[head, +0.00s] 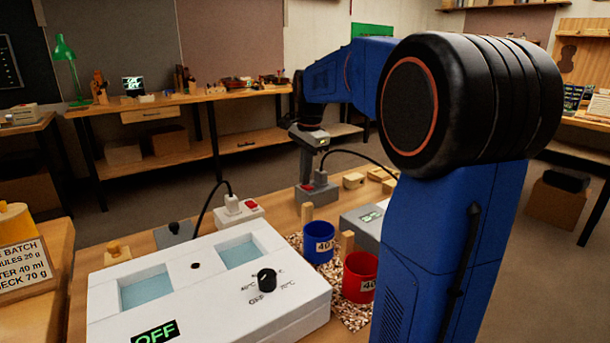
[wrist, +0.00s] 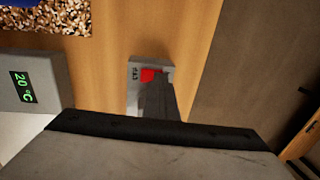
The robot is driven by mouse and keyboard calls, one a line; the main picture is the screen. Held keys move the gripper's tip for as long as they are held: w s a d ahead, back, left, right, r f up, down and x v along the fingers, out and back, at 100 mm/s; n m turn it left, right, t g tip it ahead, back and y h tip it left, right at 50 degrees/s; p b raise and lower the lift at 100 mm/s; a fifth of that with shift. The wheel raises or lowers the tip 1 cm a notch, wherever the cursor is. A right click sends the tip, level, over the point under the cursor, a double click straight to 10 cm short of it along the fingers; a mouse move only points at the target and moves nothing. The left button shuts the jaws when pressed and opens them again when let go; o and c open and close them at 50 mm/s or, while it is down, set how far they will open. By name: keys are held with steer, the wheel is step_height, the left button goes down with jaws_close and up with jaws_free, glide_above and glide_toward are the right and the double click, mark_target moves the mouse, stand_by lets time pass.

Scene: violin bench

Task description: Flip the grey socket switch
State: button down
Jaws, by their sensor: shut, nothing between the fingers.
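The grey socket (head: 316,196) stands on the wooden bench, beyond the cups. A dark cable runs from a plug at its top. The dark fingers (wrist: 154,84) cover the right and lower part of the socket and some of the switch. I cannot tell whether the fingertips touch the switch, or its position.
A white socket (head: 231,218) with a plug and red switch stands to the left. A white bath box (head: 210,290) reading OFF is in front. A blue cup (head: 319,248), a red cup (head: 358,285) and a grey box reading 20 °C (wrist: 42,84) are close by.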

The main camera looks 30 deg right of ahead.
mark_target(308, 187)
steer(key=shift+s+f, duration=0.1)
steer(key=shift+s, duration=0.65)
steer(key=shift+r, duration=0.25)
step_height(308, 187, up, 14)
steer(key=s, duration=0.1)
steer(key=shift+s+f, duration=0.15)
steer(key=shift+s, duration=0.2)
steer(key=shift+w, duration=0.7)
steer(key=f, duration=0.4)
steer(key=w+f, duration=0.1)
steer(key=f, duration=0.8)
steer(key=shift+w+f, duration=0.4)
